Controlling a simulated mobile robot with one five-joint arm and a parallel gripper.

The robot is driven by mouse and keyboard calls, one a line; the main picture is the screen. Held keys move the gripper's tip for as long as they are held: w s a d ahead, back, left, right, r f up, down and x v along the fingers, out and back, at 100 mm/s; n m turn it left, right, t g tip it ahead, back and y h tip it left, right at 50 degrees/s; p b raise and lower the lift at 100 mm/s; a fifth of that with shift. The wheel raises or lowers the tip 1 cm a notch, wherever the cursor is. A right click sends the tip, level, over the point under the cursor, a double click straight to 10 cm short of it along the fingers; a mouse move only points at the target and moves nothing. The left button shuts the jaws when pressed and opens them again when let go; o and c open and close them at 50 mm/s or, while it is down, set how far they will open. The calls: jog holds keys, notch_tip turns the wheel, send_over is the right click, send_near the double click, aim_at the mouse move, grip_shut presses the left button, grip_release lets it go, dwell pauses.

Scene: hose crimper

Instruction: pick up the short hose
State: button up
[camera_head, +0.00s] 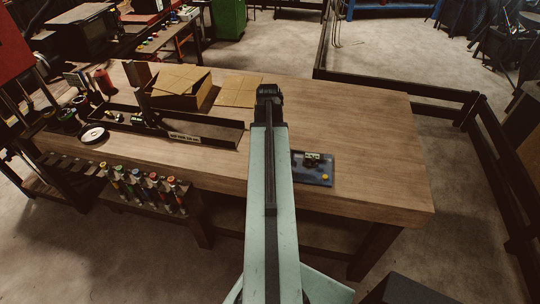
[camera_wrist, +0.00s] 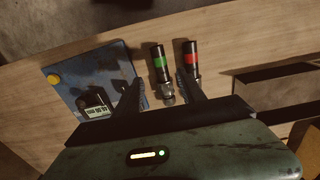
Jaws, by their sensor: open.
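Two short dark cylinders with metal ends lie side by side on the wooden bench in the wrist view. One is a green-banded hose (camera_wrist: 159,62), the other a red-banded hose (camera_wrist: 191,58). I cannot tell which is shorter, because a finger covers the red one's lower part. My gripper (camera_wrist: 160,82) is open. The green-banded hose lies between its fingers, and the right finger overlaps the red-banded one. Neither hose shows in the head view, where my arm covers part of the bench.
A blue plate (camera_wrist: 72,72) with a yellow button lies left of the hoses; it also shows in the head view (camera_head: 313,177). A long dark tray (camera_head: 200,120) and a cardboard box (camera_head: 180,98) stand on the bench (camera_head: 375,150). The bench's right side is clear.

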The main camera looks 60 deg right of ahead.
notch_tip(320, 180, down, 8)
jog(key=b, duration=0.6)
jog(key=shift+w+r+b, duration=0.15)
jog(key=shift+r+b, duration=0.05)
jog(key=shift+b, duration=0.1)
jog(key=shift+r, duration=0.2)
grip_shut()
